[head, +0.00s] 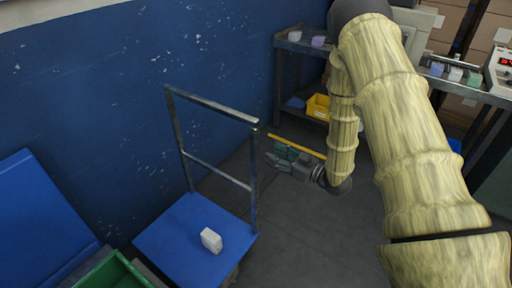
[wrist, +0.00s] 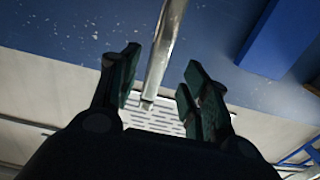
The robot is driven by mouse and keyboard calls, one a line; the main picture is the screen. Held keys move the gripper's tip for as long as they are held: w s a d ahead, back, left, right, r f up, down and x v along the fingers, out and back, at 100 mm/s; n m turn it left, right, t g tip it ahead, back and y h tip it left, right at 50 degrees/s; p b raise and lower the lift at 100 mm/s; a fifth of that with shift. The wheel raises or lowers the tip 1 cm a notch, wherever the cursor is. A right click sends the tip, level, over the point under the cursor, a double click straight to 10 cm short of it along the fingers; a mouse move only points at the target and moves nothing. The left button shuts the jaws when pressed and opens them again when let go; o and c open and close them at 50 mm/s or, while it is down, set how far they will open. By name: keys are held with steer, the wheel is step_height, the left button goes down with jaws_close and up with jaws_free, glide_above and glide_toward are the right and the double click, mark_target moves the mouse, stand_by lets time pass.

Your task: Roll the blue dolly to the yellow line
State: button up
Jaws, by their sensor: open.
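The blue dolly (head: 180,237) stands by the blue wall with a grey metal push handle (head: 213,104) at its far side. A small white block (head: 211,240) rests on its deck. The yellow line (head: 297,147) lies on the floor beyond the dolly, partly behind my arm. My gripper (head: 275,158) is just right of the handle's right upright. In the wrist view my gripper (wrist: 158,88) is open, and a metal bar (wrist: 166,45) of the handle reaches down between its two fingers. I cannot tell whether a finger touches it.
A blue panel (head: 38,222) and a green bin (head: 112,272) stand left of the dolly. A shelf bench with a yellow bin (head: 318,107) is at the back. The grey floor (head: 300,235) right of the dolly is clear.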

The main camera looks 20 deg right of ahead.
mark_target(258, 147)
steer(key=x, duration=0.8)
steer(key=shift+w+a+p, duration=0.25)
steer(key=shift+p, duration=0.1)
steer(key=shift+c, duration=0.4)
jaws_close()
